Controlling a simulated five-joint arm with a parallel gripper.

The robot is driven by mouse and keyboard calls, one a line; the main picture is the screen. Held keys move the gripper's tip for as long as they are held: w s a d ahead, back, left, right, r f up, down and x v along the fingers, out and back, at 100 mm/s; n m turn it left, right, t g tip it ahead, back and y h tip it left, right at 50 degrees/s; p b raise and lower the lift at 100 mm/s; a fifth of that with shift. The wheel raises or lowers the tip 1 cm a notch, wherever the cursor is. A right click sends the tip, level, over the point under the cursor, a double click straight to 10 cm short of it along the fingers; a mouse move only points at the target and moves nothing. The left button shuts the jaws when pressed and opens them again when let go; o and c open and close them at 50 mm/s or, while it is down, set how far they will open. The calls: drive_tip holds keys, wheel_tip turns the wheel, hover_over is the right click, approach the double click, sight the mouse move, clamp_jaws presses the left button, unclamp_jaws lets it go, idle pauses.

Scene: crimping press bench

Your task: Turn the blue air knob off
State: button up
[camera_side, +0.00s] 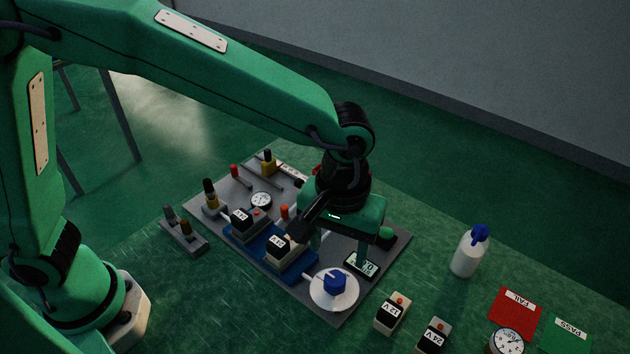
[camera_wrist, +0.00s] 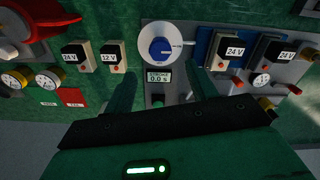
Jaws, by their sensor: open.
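The blue air knob (camera_side: 335,284) sits on a round white dial (camera_side: 330,299) at the front corner of the grey panel. In the wrist view the blue knob (camera_wrist: 160,49) shows at top centre, with a pale pointer reaching right past the dial's edge. My gripper (camera_side: 338,250) is open and empty, pointing down over the panel, behind the knob and apart from it. In the wrist view my gripper's two green fingers (camera_wrist: 158,78) stand on either side of a small display (camera_wrist: 158,77), below the dial. Where the pointer sits relative to any off mark cannot be read.
Modules in a blue holder (camera_side: 270,262), levers and a small gauge (camera_side: 261,200) crowd the panel (camera_side: 345,315) to the left. Loose 12 V (camera_side: 392,313) and 24 V (camera_side: 433,337) blocks, a bottle (camera_side: 468,254) and red FAIL (camera_side: 515,309) and green PASS (camera_side: 568,335) areas lie right.

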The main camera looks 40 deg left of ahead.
sight(335, 279)
drive_tip(key=shift+f, duration=3.9)
drive_tip(key=c, duration=1)
